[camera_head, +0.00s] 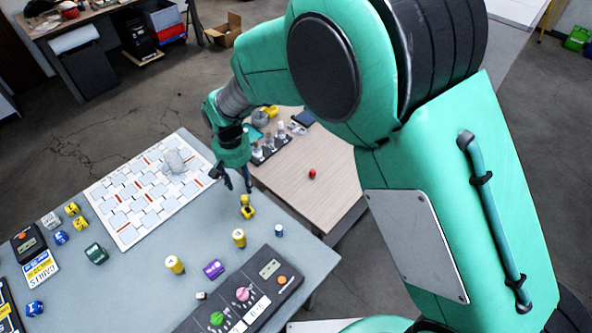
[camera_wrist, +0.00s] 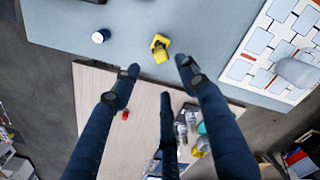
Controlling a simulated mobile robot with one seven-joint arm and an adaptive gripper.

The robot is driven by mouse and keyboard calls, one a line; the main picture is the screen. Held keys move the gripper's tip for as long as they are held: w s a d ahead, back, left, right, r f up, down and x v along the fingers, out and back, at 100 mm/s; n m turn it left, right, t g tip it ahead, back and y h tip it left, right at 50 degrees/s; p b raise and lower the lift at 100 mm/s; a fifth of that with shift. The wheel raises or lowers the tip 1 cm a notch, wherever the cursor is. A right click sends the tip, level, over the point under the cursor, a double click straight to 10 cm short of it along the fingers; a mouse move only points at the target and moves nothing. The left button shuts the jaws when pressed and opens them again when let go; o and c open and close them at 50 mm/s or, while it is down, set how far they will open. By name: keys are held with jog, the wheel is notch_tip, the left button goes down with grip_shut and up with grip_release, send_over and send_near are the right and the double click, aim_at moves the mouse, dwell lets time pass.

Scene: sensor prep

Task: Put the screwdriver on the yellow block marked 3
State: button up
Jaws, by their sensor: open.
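My gripper (camera_head: 238,187) is open, with nothing between its dark fingers, above the far right edge of the grey table. Its spread fingers (camera_wrist: 158,66) also show in the wrist view. A small yellow object with a dark part (camera_head: 247,211) lies on the table just below the gripper; it also shows in the wrist view (camera_wrist: 160,47), beyond the fingertips. I cannot tell what it is. Two small yellow blocks, one (camera_head: 72,208) behind the other (camera_head: 79,223), sit at the table's left; I cannot read which is marked 3. I cannot make out a screwdriver for certain.
A white board with tiles (camera_head: 128,235) covers the table's back. Yellow cylinders (camera_head: 175,264), a purple block (camera_head: 214,269) and a black control box (camera_head: 262,285) stand in front. A lower wooden table (camera_head: 300,168) adjoins on the right, bearing a red ball (camera_head: 312,174).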

jog(key=s+d+r+m+t, duration=0.1)
jog(key=s+d+r, duration=0.2)
jog(key=d+r, duration=0.75)
jog(key=s+d+r+m+t, duration=0.1)
jog(key=s+d+r, duration=0.2)
jog(key=d+r, duration=0.8)
jog(key=s+d+r+t, duration=0.1)
jog(key=s+d+r, duration=0.1)
jog(key=s+d, duration=0.2)
jog(key=s+d+r+t, duration=0.1)
jog(key=s+d+r, duration=0.2)
jog(key=s+d, duration=0.2)
jog(key=s+d+r+m+t, duration=0.1)
jog(key=s+d+r, duration=0.1)
jog(key=s+d, duration=0.3)
jog(key=s, duration=0.4)
jog(key=shift+r, duration=0.3)
